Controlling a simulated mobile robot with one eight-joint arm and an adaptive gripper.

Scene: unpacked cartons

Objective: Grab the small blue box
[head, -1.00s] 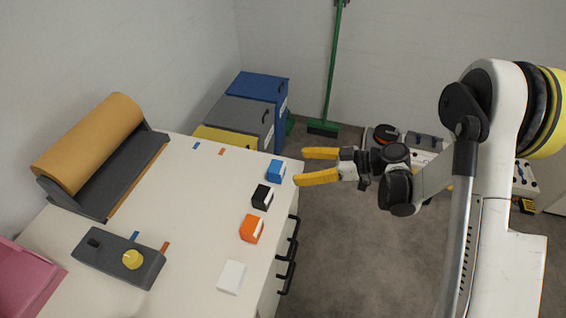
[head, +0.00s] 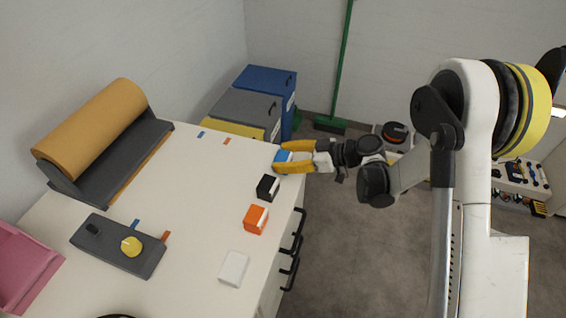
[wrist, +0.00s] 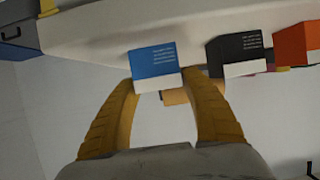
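The small blue box (head: 284,156), with a white lower band, stands on the white worktop near its right edge. My gripper (head: 281,158) has yellow fingers, spread apart, reaching in from the right. One finger lies on each side of the box in the head view and they partly hide it. In the wrist view the blue box (wrist: 155,62) sits at the fingertips of my gripper (wrist: 160,82), between the two fingers. I cannot tell whether either finger touches it.
A black box (head: 268,187) stands close to the blue one. An orange box (head: 255,219) and a white box (head: 233,268) follow along the same edge. A roll holder (head: 105,165) and a grey device (head: 115,245) are to the left.

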